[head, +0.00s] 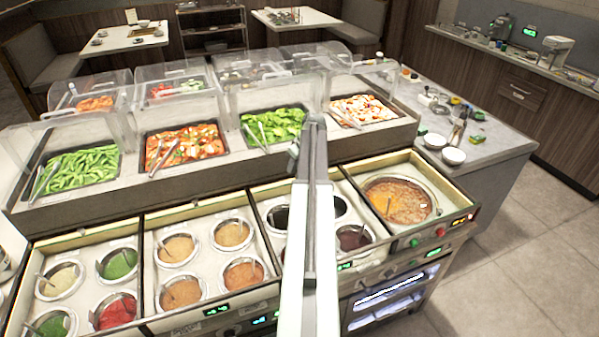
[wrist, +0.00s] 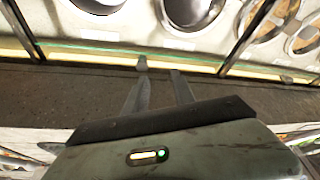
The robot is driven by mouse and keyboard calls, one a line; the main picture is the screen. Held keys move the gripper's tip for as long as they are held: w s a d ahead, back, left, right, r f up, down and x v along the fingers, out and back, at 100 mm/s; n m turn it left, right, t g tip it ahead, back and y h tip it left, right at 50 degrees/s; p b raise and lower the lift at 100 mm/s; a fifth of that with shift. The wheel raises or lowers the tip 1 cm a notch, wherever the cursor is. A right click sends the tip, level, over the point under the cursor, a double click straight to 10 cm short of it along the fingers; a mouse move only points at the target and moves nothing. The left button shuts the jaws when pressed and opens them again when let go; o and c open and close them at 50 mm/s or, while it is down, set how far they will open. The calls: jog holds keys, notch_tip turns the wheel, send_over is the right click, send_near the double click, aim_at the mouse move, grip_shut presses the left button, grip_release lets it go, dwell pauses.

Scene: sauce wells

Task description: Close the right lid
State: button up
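Clear covers stand over the food trays at the back in the head view; the rightmost one (head: 368,76) is above a tray of red and white food (head: 362,110). I cannot tell whether it is the right lid. The sauce wells in front are uncovered, including the large round well of orange-brown soup (head: 400,200) at the right. My arm crosses the middle of the head view and hides part of the wells; my gripper is not clear there.
Several steel wells (wrist: 195,10) line the top of the wrist view. A grey side counter (head: 500,145) with white bowls (head: 453,156) and small items stands at the right. Open tiled floor (head: 530,250) lies at the lower right.

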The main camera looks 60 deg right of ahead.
jog(key=d+f+b, duration=0.1)
jog(key=f+b, duration=0.1)
jog(key=d+f+b, duration=0.1)
jog(key=f+b, duration=0.1)
jog(key=b, duration=0.1)
jog(key=d+f+b, duration=0.1)
jog(key=f+b, duration=0.1)
jog(key=f, duration=0.1)
jog(key=shift+w+d+f, duration=0.1)
jog(key=shift+w+d, duration=0.15)
jog(key=shift+d, duration=0.05)
grip_shut()
jog(key=shift+w, duration=0.1)
dwell(1.1)
